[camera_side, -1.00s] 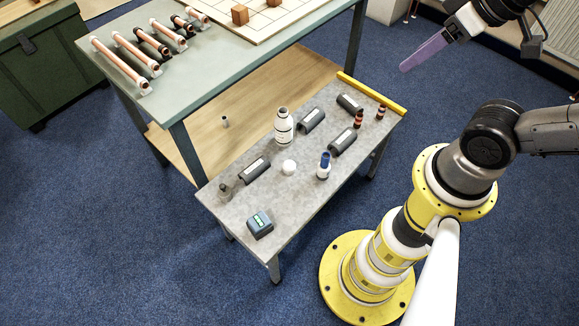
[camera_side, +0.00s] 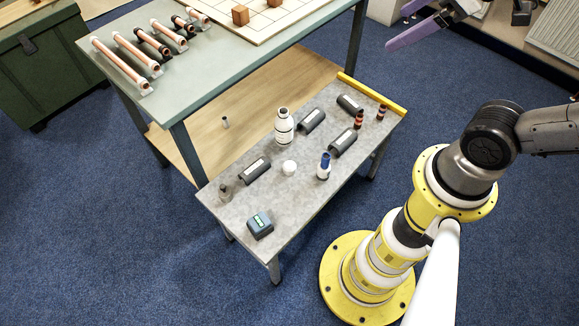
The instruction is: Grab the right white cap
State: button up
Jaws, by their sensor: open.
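A round white piece (camera_side: 289,167), which looks like a white cap, lies on the grey work table (camera_side: 290,215) near its middle. It is the only loose white cap I can make out. A white bottle (camera_side: 284,128) stands behind it, and a smaller white bottle with a blue top (camera_side: 324,166) stands to its right. My gripper (camera_side: 396,28) is at the top right, high above the floor and well away from the cap. Its purple fingers are apart with nothing between them. The top edge of the picture cuts off part of it.
Dark labelled cylinders (camera_side: 255,167) lie around the cap. Two red-and-dark small bottles (camera_side: 359,119) stand near the yellow edge strip (camera_side: 372,94). A blue-grey device (camera_side: 260,225) sits at the front. A taller bench (camera_side: 215,75) with copper tubes stands behind.

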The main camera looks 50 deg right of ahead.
jog(key=w+a+f+n, duration=0.15)
jog(key=w+n, duration=0.25)
jog(key=w, duration=0.7)
jog(key=w+f+n, duration=0.3)
jog(key=w+n, duration=0.2)
jog(key=w, duration=0.7)
jog(key=w+f+n+g, duration=0.1)
jog(key=w+f, duration=0.2)
jog(key=f, duration=0.3)
jog(key=w+a+f+n+g, duration=0.1)
jog(key=w+f, duration=0.1)
jog(key=f, duration=0.3)
jog(key=w+f+n+g, duration=0.1)
jog(key=w+f, duration=0.2)
jog(key=f, duration=0.3)
jog(key=n+g, duration=0.1)
jog(key=g, duration=0.3)
send_over(289, 165)
jog(key=f, duration=3.3)
jog(key=shift+w+a+f, duration=0.1)
jog(key=shift+w+f, duration=0.15)
jog(key=shift+w, duration=0.05)
jog(key=shift+s+d+f, duration=0.15)
jog(key=shift+f, duration=1.3)
jog(key=shift+s+d+f, duration=0.1)
jog(key=shift+s+f, duration=0.05)
jog(key=shift+f, duration=1.3)
jog(key=c, duration=1.4)
jog(key=shift+r, duration=0.1)
